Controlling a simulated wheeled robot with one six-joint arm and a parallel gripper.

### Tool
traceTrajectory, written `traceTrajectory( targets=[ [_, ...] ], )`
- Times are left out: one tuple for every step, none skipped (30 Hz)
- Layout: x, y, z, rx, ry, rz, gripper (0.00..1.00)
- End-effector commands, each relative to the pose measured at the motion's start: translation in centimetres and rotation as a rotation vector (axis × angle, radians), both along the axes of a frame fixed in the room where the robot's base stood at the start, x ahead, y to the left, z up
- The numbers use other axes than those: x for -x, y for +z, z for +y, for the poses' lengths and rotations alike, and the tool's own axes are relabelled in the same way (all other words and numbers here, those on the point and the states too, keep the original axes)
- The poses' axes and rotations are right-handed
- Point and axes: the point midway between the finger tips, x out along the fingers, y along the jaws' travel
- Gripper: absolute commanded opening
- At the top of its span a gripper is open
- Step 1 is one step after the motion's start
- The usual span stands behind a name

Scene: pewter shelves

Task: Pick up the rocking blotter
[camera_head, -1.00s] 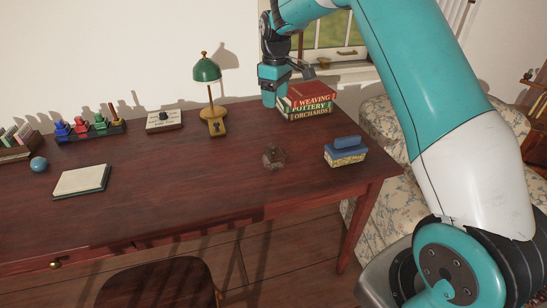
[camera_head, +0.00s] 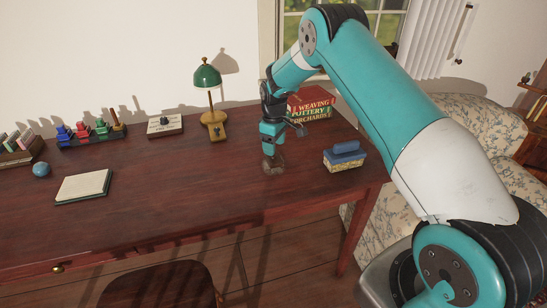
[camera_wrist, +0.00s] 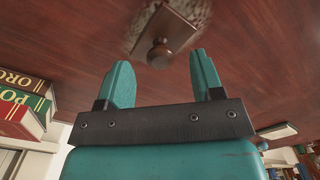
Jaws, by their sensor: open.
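The rocking blotter (camera_head: 275,167) stands on the dark red-brown desk, partly hidden behind my gripper in the head view. In the wrist view the blotter (camera_wrist: 176,27) shows a wooden top plate, a round knob and a mottled curved base. My gripper (camera_head: 271,150) is over the blotter, pointing down. In the wrist view its two teal fingers (camera_wrist: 161,68) are apart with nothing between them. The knob lies just ahead of the fingertips, roughly in line with the gap. Whether a fingertip touches the blotter cannot be told.
A book stack (camera_head: 311,104) stands close behind my gripper to the right. A blue-topped block (camera_head: 345,156) with a handle sits right of the blotter. A green lamp (camera_head: 208,78) stands behind to the left.

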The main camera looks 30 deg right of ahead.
Motion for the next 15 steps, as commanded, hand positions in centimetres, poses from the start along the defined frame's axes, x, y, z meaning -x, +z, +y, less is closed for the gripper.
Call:
traceTrajectory(
  targets=[
    [-0.1, -0.7, 0.2, -0.001, 0.0, 0.003, 0.61],
    [-0.2, -1.2, 0.2, -0.001, 0.0, 0.003, 0.61],
    [-0.2, -1.7, 0.1, 0.0, -0.001, 0.001, 0.61],
    [-0.2, -2.1, 0.1, 0.0, -0.001, 0.001, 0.61],
    [-0.1, -2.4, 0.1, 0.0, -0.001, 0.002, 0.61],
    [-0.2, -2.6, 0.1, 0.0, -0.001, 0.001, 0.61],
    [-0.2, -2.8, 0.1, 0.0, -0.001, 0.0, 0.61],
    [-0.2, -2.8, 0.1, 0.0, 0.0, 0.0, 0.61],
    [-0.2, -2.9, 0.1, 0.0, 0.0, -0.001, 0.61],
    [-0.2, -2.9, 0.1, 0.0, 0.0, -0.001, 0.61],
    [-0.2, -2.9, 0.1, 0.0, 0.0, -0.001, 0.61],
    [-0.2, -2.9, 0.1, 0.0, 0.0, -0.001, 0.61],
    [-0.2, -2.9, 0.1, 0.0, 0.0, -0.001, 0.61],
    [-0.2, -2.9, 0.1, 0.0, 0.0, -0.001, 0.61],
    [-0.2, -2.9, 0.1, 0.0, 0.0, -0.001, 0.51]
  ],
)
